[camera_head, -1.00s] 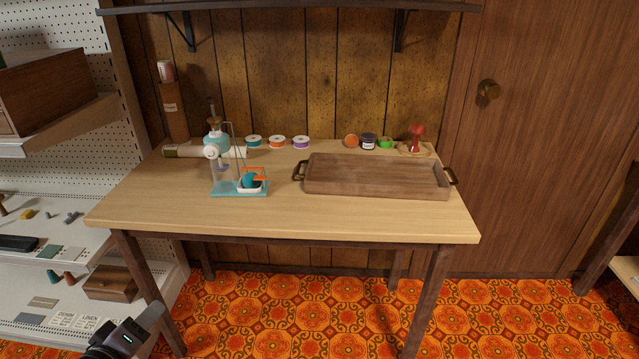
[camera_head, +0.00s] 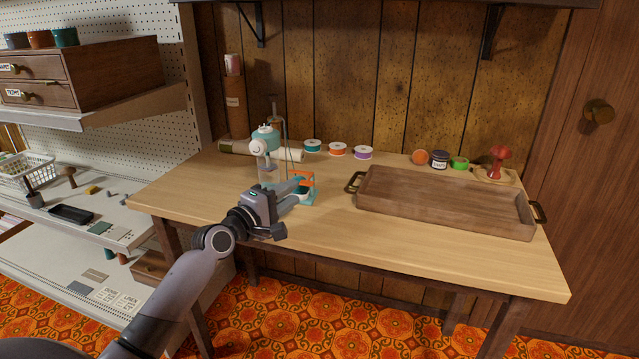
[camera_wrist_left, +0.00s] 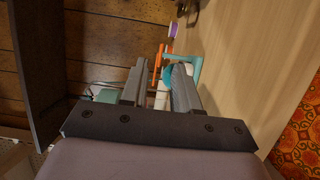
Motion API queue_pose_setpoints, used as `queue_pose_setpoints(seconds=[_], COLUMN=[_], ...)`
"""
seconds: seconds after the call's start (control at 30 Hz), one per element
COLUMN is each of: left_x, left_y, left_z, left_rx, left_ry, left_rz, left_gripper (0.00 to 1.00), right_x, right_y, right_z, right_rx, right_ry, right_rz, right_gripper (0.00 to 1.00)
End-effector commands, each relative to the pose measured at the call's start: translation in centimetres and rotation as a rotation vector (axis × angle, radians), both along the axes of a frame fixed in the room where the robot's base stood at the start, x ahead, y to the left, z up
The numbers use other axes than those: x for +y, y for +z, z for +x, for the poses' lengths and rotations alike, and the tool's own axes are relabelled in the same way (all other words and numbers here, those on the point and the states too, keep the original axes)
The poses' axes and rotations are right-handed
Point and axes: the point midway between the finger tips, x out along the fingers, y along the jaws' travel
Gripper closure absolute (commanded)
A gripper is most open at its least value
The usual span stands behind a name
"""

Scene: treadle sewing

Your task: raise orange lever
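The orange lever (camera_head: 305,174) is on the small teal and white treadle sewing machine (camera_head: 265,139) at the left of the table. My left gripper (camera_head: 296,190) reaches in from the front, its fingertips close to the lever and partly hiding the machine's base. In the left wrist view the two grey fingers (camera_wrist_left: 160,80) are apart, with the orange lever (camera_wrist_left: 158,62) and a teal round part just beyond the gap. I cannot tell whether a finger touches the lever. My right gripper is not in view.
A wooden tray (camera_head: 440,205) with handles lies on the right of the table (camera_head: 400,255). Thread spools (camera_head: 337,149), small jars (camera_head: 439,160) and a red stamp-like object (camera_head: 498,162) stand along the back. The table front between gripper and tray is clear.

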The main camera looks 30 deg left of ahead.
Motion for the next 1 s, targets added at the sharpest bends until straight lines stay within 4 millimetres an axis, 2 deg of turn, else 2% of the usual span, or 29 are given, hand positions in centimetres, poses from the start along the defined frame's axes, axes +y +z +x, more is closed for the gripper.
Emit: queue_pose_setpoints(seconds=[0.5, 0.7, 0.97, 1.0], left_x=[-0.6, -0.7, -0.7, -0.7], left_y=[-0.1, 0.0, 0.0, 0.0], left_z=[5.7, 6.5, 6.6, 6.6], left_rx=[-0.001, 0.0, 0.001, 0.001], left_ry=[-0.001, 0.0, -0.001, -0.001], left_rz=[0.002, 0.003, 0.003, 0.003], left_gripper=[0.7, 0.7, 0.7, 0.83], right_x=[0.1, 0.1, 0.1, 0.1], right_y=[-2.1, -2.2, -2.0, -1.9], right_z=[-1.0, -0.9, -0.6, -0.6], right_rx=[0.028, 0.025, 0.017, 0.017], right_ry=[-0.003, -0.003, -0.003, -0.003], right_rz=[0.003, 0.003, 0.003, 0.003], right_gripper=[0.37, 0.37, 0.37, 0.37])
